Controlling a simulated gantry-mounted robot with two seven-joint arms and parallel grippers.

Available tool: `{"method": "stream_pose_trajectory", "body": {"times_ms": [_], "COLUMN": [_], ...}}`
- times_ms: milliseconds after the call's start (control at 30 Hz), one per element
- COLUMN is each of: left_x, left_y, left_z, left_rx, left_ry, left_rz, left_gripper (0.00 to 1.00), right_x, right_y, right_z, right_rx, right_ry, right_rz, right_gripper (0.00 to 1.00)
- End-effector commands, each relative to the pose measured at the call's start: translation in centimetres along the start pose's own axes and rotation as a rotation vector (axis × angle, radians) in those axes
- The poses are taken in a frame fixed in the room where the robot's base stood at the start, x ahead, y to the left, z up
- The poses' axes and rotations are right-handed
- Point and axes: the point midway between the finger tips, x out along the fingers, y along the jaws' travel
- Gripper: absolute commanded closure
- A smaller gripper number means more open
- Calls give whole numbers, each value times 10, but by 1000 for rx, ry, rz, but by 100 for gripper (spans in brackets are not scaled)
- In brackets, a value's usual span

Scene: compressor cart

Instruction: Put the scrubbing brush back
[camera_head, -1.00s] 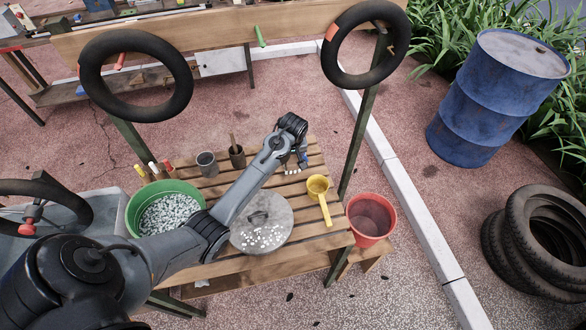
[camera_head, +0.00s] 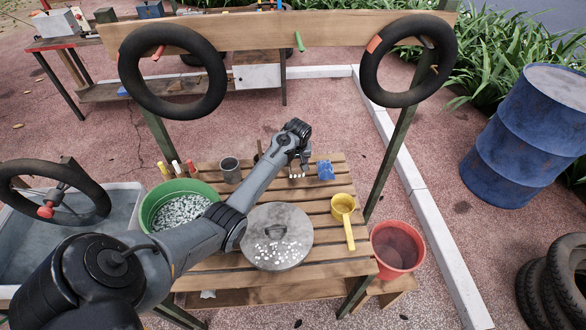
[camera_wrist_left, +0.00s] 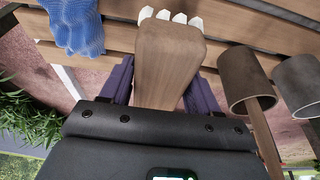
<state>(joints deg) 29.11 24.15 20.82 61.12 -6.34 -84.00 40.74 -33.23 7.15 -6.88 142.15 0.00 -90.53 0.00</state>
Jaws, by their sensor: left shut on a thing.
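My left gripper (camera_head: 300,163) is shut on the scrubbing brush, held over the far part of the slatted bench. In the left wrist view the brush (camera_wrist_left: 168,65) is a wooden block between the fingers, with white bristle tufts at its far end. The tufts also show below the gripper in the head view. A brown cup (camera_wrist_left: 243,75) with a wooden handle standing in it and a grey cup (camera_wrist_left: 300,82) are beside the gripper. In the head view the grey cup (camera_head: 230,170) shows, while the arm mostly hides the brown one. My right gripper is not in view.
A blue cloth or glove (camera_head: 325,170) lies right of the gripper. A round grey lid (camera_head: 292,222), yellow dipper (camera_head: 343,208) and green basin (camera_head: 152,208) occupy the bench (camera_head: 330,262). A red bucket (camera_head: 398,248) stands at right. Posts with hanging tyres (camera_head: 408,60) rise behind.

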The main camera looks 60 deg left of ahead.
Motion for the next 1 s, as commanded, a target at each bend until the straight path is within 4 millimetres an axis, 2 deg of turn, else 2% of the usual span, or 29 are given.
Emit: {"method": "stream_pose_trajectory", "body": {"times_ms": [233, 367, 600, 1000], "left_x": [12, 20, 48, 52], "left_y": [-10, -10, -10, -10], "left_z": [-9, -7, 1, 3], "left_rx": [0, 1, 1, 0], "left_ry": [1, 0, 0, 1], "left_rz": [1, 0, 0, 1], "left_gripper": [67, 67, 67, 67], "right_x": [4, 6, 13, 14], "right_y": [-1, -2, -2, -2], "right_z": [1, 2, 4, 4], "right_rx": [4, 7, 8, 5], "right_ry": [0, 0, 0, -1], "right_rz": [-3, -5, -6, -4], "right_gripper": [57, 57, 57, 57]}}
